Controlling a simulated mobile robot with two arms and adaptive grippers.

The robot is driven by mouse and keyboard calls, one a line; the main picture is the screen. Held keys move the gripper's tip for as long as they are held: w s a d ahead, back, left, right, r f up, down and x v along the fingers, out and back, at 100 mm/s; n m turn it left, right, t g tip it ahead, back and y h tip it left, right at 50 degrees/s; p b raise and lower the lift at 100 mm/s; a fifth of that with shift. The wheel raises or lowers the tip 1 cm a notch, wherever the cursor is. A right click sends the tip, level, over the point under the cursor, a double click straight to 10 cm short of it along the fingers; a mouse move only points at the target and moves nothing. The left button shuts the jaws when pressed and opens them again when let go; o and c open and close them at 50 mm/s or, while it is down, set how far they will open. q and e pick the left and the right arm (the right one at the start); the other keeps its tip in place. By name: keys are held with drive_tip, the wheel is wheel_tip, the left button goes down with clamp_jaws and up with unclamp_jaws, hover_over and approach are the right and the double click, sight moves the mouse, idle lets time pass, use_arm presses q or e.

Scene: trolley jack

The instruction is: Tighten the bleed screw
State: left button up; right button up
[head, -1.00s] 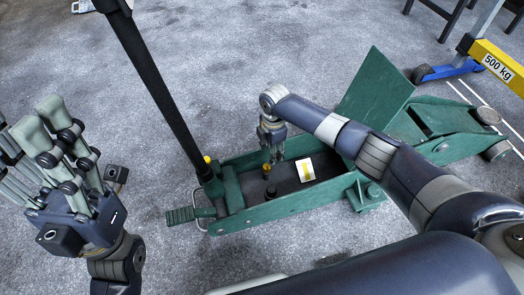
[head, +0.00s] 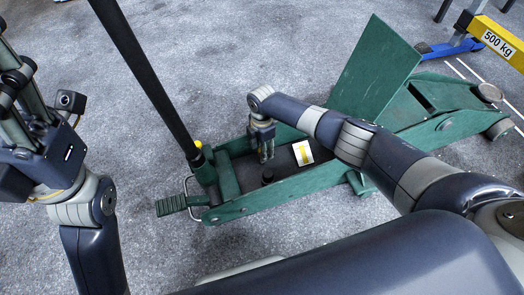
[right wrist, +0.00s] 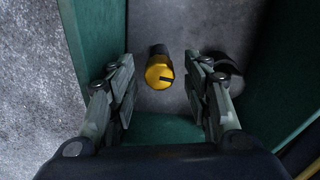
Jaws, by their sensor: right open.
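The bleed screw (right wrist: 160,72) has a yellow cap with a dark mark at its edge and a dark body. In the right wrist view it stands between the two fingers of my right gripper (right wrist: 163,88), with a gap on each side. That gripper is open and empty. In the head view my right gripper (head: 265,155) points down into the open frame of the green trolley jack (head: 285,187) and hides the screw. My left gripper (head: 22,110) is at the left edge, away from the jack. Its fingertips are cut off, so its state is unclear.
The jack's black handle (head: 145,75) rises to the upper left, with a yellow knob (head: 198,145) at its foot. A dark round cap (head: 267,175) and a yellow-and-white label (head: 303,152) are near my right gripper. A raised green plate (head: 375,70) stands behind my right arm.

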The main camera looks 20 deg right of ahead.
drive_tip(key=shift+f, duration=0.15)
drive_tip(key=c, duration=1.1)
drive_tip(key=shift+o, duration=0.2)
